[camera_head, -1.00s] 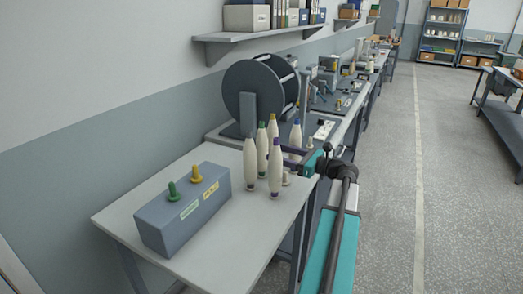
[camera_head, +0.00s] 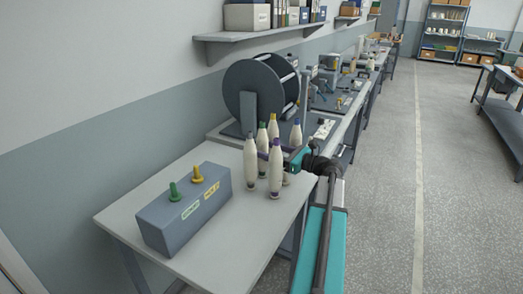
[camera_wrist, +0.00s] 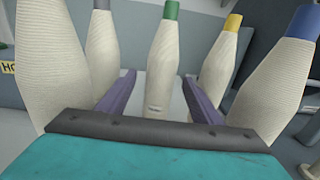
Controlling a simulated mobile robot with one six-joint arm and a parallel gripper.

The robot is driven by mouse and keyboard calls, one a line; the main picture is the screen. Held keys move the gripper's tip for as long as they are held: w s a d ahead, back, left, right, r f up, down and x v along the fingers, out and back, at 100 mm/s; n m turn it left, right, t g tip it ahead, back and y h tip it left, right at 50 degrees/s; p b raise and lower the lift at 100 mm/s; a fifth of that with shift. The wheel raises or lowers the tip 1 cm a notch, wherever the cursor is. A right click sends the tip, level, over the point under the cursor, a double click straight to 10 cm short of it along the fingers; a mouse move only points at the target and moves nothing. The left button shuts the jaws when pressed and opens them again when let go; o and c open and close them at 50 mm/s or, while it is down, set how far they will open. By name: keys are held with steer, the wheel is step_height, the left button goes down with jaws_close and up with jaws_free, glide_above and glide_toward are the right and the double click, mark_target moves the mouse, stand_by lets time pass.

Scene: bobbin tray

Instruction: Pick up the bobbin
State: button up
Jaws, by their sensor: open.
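Several white, wound bobbins stand upright in a cluster at the bench's right end. They include a green-topped bobbin (camera_head: 262,140), a yellow-topped one (camera_head: 273,127), a blue-topped one (camera_head: 296,136), a purple-topped one (camera_head: 275,170) and a dark-topped one (camera_head: 250,168). In the wrist view the green-topped bobbin (camera_wrist: 165,60) is centred, seen between the two purple fingers of my open gripper (camera_wrist: 158,80). I cannot tell whether the fingers reach around it or stop short. A large bobbin (camera_wrist: 48,70) is close at left and the blue-topped one (camera_wrist: 280,85) close at right.
A grey box (camera_head: 185,222) with a green peg (camera_head: 173,192) and a yellow peg (camera_head: 197,174) stands on the pale bench (camera_head: 235,245). A big dark reel (camera_head: 255,92) stands behind the bobbins. Neighbouring bobbins leave little room beside my fingers. The bench front is clear.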

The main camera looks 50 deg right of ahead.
steer(key=c, duration=1.2)
steer(key=shift+r, duration=0.15)
step_height(320, 180, up, 18)
steer(key=shift+f+b, duration=0.1)
steer(key=shift+b, duration=0.8)
